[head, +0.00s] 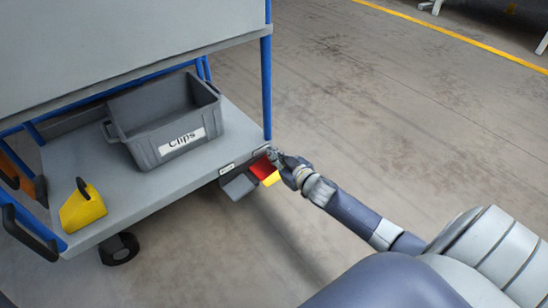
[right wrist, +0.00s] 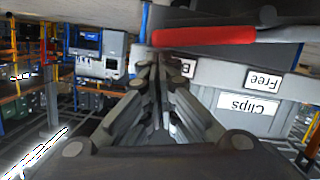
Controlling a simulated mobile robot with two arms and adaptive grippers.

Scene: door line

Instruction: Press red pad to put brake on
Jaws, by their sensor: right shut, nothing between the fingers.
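The red pad (head: 261,169) sticks out low at the front right corner of the trolley, beside a grey pad (head: 239,186). My right gripper (head: 275,154) is at the red pad's right end and hides part of it. In the right wrist view the gripper (right wrist: 160,62) is shut and empty, and the red pad (right wrist: 205,37) shows as a long bar just above the fingertips. I cannot tell whether they touch. That view is upside down, with a "Free" label (right wrist: 264,79) and a partly hidden label starting with "B" (right wrist: 185,71). My left gripper is not in view.
A blue post (head: 267,90) rises at the shelf's right corner. A black wheel (head: 119,249) stands below. The floor to the right is clear.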

